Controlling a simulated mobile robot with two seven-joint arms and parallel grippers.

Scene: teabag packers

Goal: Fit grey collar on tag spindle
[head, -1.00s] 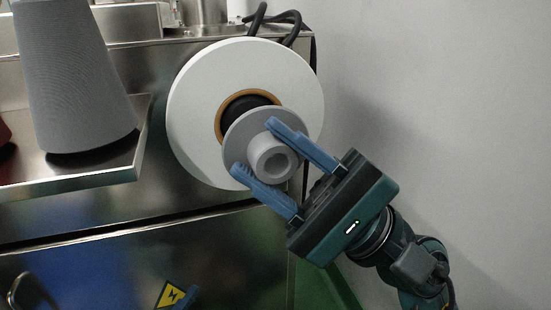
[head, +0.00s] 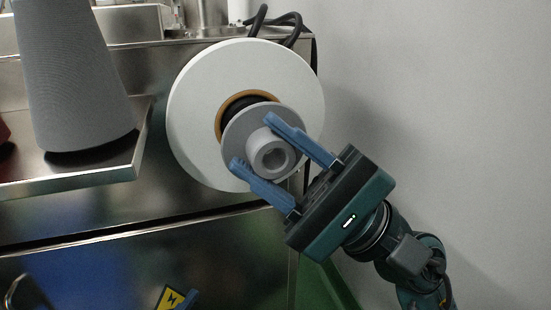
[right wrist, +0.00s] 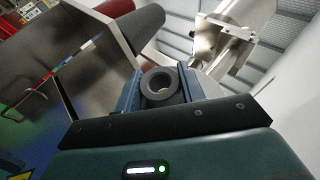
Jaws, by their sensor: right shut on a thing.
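The grey collar (head: 272,154), a flat disc with a hollow hub, is held in front of the big white roll (head: 192,105). My right gripper (head: 253,142) is shut on the hub, one blue finger on each side. The hub's open end also shows between the fingers in the right wrist view (right wrist: 160,86). Behind the disc, the roll's brown core ring and the dark spindle (head: 250,103) show only at their upper left. The collar sits low and right of the core's middle; its depth from the spindle is unclear.
A grey tapered cone (head: 75,85) stands on a steel tray (head: 70,180) at the left. Black cables (head: 275,18) loop above the roll. A yellow warning sign (head: 170,297) is on the cabinet below. The wall side at right is clear.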

